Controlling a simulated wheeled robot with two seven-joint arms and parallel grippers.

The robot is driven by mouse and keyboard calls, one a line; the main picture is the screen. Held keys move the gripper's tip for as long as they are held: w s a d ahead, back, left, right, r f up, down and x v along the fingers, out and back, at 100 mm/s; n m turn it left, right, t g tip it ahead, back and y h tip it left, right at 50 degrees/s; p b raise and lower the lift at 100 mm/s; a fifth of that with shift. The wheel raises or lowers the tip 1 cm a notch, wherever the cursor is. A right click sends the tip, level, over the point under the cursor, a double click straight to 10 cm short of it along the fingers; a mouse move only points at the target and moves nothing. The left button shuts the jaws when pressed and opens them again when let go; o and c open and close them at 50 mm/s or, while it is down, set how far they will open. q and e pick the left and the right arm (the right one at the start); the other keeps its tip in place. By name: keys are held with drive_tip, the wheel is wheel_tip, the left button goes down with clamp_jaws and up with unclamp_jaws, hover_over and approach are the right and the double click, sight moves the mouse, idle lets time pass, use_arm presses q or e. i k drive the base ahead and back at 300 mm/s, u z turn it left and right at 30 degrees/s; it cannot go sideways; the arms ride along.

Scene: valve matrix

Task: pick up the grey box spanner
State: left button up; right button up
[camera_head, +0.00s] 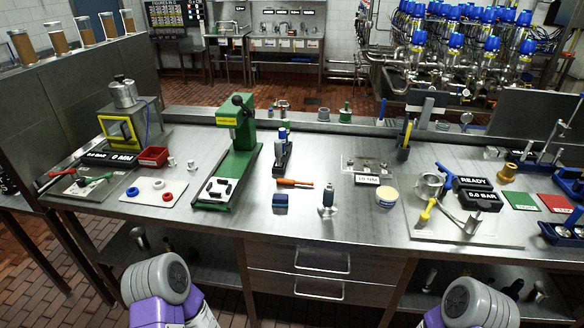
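I cannot single out the grey box spanner with certainty. A grey T-shaped piece (427,107) stands upright at the back edge of the steel bench, right of centre. A small upright grey-blue cylindrical piece (327,199) stands near the front middle of the bench. Only rounded grey and purple links of my two arms show at the bottom edge, in front of the bench. Neither gripper shows, and nothing is visibly held.
A green press (241,140) stands left of centre. A screwdriver with an orange handle (294,183) and a blue block (280,202) lie near the middle. The front strip of bench is mostly clear.

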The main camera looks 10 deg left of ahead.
sight(279, 148)
drive_tip(key=u, duration=2.2)
drive_tip(key=i, duration=2.2)
drive_tip(key=z, duration=3)
